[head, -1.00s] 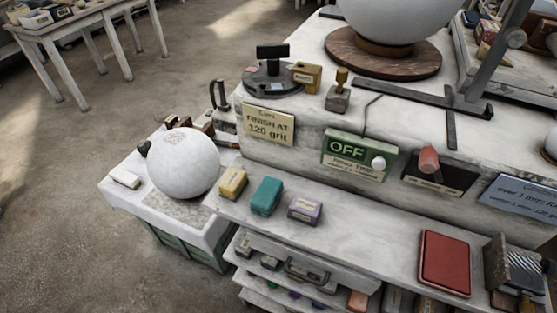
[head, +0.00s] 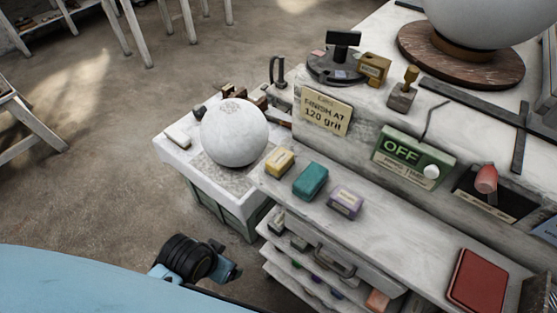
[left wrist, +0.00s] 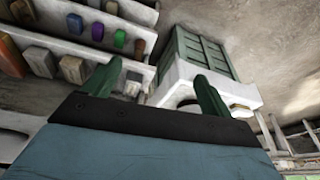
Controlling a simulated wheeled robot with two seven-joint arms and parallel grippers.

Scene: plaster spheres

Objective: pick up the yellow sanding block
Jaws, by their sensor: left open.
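The yellow sanding block (head: 279,162) lies on the white ledge at its left end, left of a teal block (head: 310,181) and a purple block (head: 345,202). Nothing touches it. Part of my left arm shows low at the left in the head view, well short of the ledge and lower than it; the fingertips are not clear there. In the left wrist view my left gripper (left wrist: 157,90) has its two green fingers spread apart, with nothing between them. I cannot pick out the yellow block in that view. My right gripper is not in view.
A white plaster sphere (head: 234,133) rests on a low stand left of the ledge. Shelves with small coloured blocks sit under the ledge and show in the left wrist view (left wrist: 60,35). A red pad (head: 477,281) lies farther right. The floor at left is open.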

